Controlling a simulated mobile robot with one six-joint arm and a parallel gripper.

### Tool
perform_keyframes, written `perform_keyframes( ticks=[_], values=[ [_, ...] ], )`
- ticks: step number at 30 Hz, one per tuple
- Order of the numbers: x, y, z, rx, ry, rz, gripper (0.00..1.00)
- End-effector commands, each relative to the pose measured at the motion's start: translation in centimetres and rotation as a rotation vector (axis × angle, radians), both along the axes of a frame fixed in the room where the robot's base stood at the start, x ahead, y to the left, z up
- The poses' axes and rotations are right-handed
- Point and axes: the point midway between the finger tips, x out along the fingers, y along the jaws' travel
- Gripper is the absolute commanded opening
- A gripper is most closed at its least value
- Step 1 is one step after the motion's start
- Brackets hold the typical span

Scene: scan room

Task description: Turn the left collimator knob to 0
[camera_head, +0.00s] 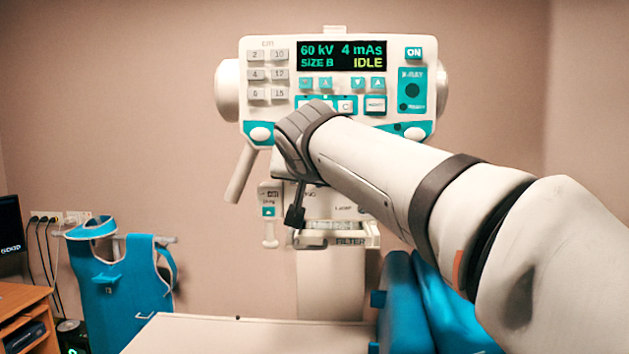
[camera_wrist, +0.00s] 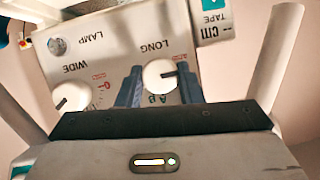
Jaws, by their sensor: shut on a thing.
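In the wrist view, which is upside down, the white LONG knob (camera_wrist: 158,74) sits on the collimator's pale front panel (camera_wrist: 110,45), on the tape side. This is the left knob. My gripper (camera_wrist: 160,82) has one dark finger on each side of it and is shut on it. The knob's black mark points toward the right finger in that view. Green letters show below the knob; its 0 mark I cannot make out. The second knob, WIDE (camera_wrist: 72,97), is partly cut off by my gripper body. In the head view my wrist hides both knobs.
The tape unit (camera_wrist: 211,22) hangs beside the panel. In the head view the console (camera_head: 338,85) reads IDLE above my wrist, with a handle (camera_head: 240,172) at left. The filter slot (camera_head: 350,241) and the pale table (camera_head: 245,330) lie below.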

Motion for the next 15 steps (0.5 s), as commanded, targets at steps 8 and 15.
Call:
perform_keyframes(
  ticks=[8,15],
  values=[
    [0.02,0.01,-0.17,-0.004,0.003,0.0,0.1],
    [0.01,0.01,-0.12,-0.002,0.002,0.0,0.49]
  ],
)
